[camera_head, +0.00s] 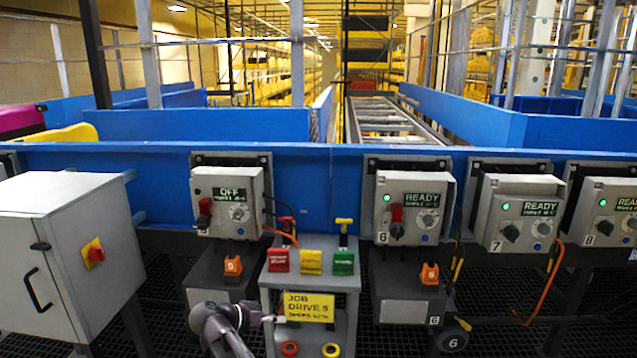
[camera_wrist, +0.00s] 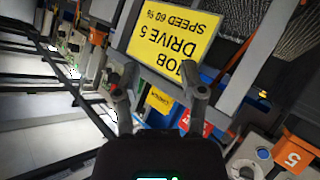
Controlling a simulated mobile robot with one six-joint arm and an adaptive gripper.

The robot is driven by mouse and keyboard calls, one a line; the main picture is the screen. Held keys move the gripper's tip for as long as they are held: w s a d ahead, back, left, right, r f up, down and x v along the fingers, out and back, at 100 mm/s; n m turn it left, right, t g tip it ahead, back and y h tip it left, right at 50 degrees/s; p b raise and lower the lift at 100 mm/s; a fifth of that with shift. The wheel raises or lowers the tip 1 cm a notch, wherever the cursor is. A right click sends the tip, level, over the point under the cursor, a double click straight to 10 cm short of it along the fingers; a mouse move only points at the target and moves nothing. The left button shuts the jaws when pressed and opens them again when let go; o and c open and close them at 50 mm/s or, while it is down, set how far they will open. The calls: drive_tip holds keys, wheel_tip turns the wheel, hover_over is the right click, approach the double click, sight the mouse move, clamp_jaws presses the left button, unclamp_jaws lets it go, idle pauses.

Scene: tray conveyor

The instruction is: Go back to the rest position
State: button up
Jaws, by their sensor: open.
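My gripper (camera_wrist: 160,98) shows in the wrist view with its two fingers apart and nothing between them. Beyond the fingertips is a yellow job card (camera_wrist: 175,35), upside down, reading JOB DRIVE 5 SPEED 60 %. In the head view the same job card (camera_head: 308,306) is on the front of the grey stand. My arm (camera_head: 220,325) reaches in from the bottom edge, just left of the stand; the gripper itself is hard to make out there.
Drive boxes line the blue conveyor wall (camera_head: 325,180): one reads OFF (camera_head: 228,200), others READY, such as box 6 (camera_head: 410,208). The stand (camera_head: 342,284) carries red, yellow and green blocks. A grey cabinet (camera_head: 50,240) stands left. Orange cables hang at right.

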drive_tip(key=s+d+f+n+g+y, duration=0.2)
drive_tip(key=s+d+f+y, duration=0.15)
drive_tip(key=d, duration=0.65)
drive_tip(key=s+d+f+n+g+y, duration=0.1)
drive_tip(key=s+d+f+g+y, duration=0.3)
drive_tip(key=d, duration=0.5)
drive_tip(key=s+d+f+n+g+y, duration=0.1)
drive_tip(key=s+d+f+n+y, duration=0.15)
drive_tip(key=s+d, duration=0.55)
wheel_tip(320, 180, up, 31)
drive_tip(key=w+d+p, duration=0.1)
drive_tip(key=w+p, duration=0.1)
drive_tip(key=p, duration=2.9)
drive_tip(key=shift+w+d+r, duration=0.15)
drive_tip(key=shift+w+r, duration=0.05)
drive_tip(key=shift+w, duration=0.2)
drive_tip(key=shift+m, duration=0.25)
